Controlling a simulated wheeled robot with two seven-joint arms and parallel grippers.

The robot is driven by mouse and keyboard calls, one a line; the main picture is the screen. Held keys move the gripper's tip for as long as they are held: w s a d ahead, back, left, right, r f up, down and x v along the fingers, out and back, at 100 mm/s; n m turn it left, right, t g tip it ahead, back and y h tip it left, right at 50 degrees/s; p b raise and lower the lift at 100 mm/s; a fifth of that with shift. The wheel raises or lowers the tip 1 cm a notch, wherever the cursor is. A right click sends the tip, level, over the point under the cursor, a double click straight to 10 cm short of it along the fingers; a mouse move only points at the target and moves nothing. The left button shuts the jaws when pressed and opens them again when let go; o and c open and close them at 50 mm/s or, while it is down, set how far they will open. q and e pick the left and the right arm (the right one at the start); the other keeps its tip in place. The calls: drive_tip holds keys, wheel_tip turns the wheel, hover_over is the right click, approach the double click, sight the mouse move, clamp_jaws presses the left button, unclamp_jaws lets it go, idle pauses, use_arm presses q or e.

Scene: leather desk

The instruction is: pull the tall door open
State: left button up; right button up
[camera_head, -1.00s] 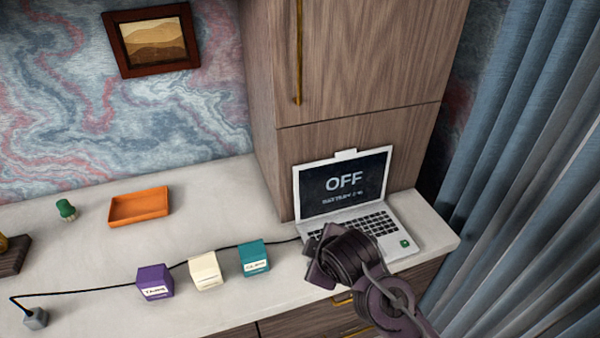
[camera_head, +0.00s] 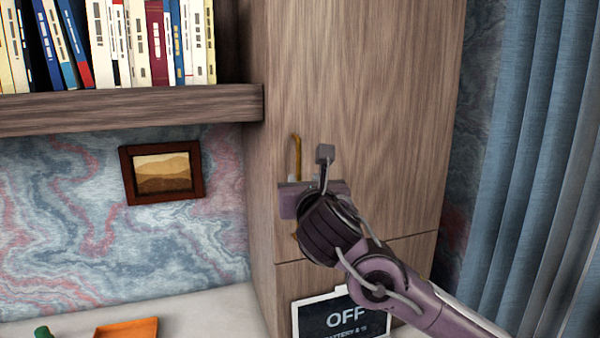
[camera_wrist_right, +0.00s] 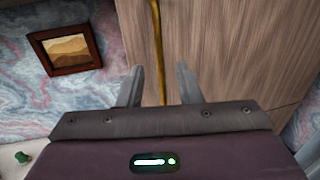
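The tall door (camera_head: 370,100) is a wood-grain cabinet front and stands shut in the head view. Its thin brass handle (camera_head: 296,152) runs vertically near the door's left edge, with its lower part hidden behind my gripper. My right gripper (camera_head: 312,178) is raised in front of the handle. In the right wrist view the two fingers (camera_wrist_right: 158,85) are spread apart, with the brass handle (camera_wrist_right: 158,50) showing in the gap between them. I cannot tell whether the fingers reach around the handle in depth. My left gripper is not in view.
A shelf (camera_head: 130,108) with several books juts out to the left. A framed picture (camera_head: 162,172) hangs on the wall, an orange tray (camera_head: 125,328) lies on the desk, and blue curtains (camera_head: 530,150) hang at right.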

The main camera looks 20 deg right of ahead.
sight(299, 170)
drive_tip(key=w, duration=0.1)
drive_tip(key=w+p, duration=0.1)
drive_tip(key=w, duration=0.1)
drive_tip(key=w+p, duration=0.1)
drive_tip(key=w, duration=0.1)
drive_tip(key=shift+w+d+r, duration=0.1)
drive_tip(key=shift+w+d, duration=0.15)
drive_tip(key=shift+d, duration=0.15)
drive_tip(key=shift+w+d+p, duration=0.1)
drive_tip(key=shift+w+p, duration=0.3)
drive_tip(key=shift+w, duration=0.3)
clamp_jaws()
